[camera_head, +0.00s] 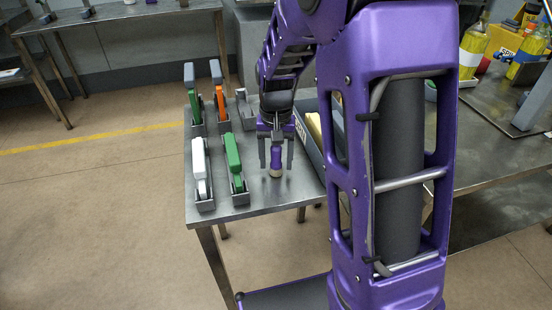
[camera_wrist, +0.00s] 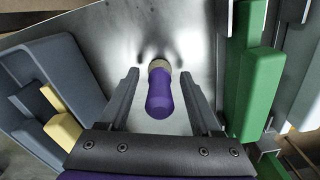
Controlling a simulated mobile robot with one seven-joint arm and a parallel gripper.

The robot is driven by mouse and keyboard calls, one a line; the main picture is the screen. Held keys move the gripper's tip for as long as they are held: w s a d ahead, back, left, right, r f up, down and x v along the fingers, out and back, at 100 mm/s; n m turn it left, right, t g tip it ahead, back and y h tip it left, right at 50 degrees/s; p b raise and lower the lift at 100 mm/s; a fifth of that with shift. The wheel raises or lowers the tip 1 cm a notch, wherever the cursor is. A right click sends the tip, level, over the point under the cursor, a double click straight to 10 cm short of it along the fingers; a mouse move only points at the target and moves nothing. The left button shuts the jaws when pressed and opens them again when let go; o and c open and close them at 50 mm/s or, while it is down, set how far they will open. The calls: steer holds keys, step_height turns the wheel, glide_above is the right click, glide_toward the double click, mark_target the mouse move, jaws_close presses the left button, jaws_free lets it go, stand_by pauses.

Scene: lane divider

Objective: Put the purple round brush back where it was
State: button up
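The purple round brush (camera_head: 276,158) stands upright on the steel table (camera_head: 245,203), with its pale bristle end down. In the wrist view the purple round brush (camera_wrist: 159,95) lies between the two fingers, with a visible gap on each side. My gripper (camera_head: 276,165) is above and around the brush, pointing down. Its fingers are open in the wrist view too (camera_wrist: 160,74) and do not appear to touch the brush. A grey metal holder (camera_head: 246,111) stands behind my gripper; it looks empty, but is partly hidden by my arm.
To the left stand metal holders with a white tool (camera_head: 199,158), a green tool (camera_head: 233,155), an orange-handled tool (camera_head: 220,102) and another green one (camera_head: 195,107). A grey bin (camera_wrist: 62,70) with a yellow block (camera_wrist: 62,120) is on the other side. The table's front strip is clear.

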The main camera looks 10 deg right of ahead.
step_height(320, 180, up, 12)
steer(key=shift+r+p, duration=0.15)
steer(key=shift+p, duration=1.05)
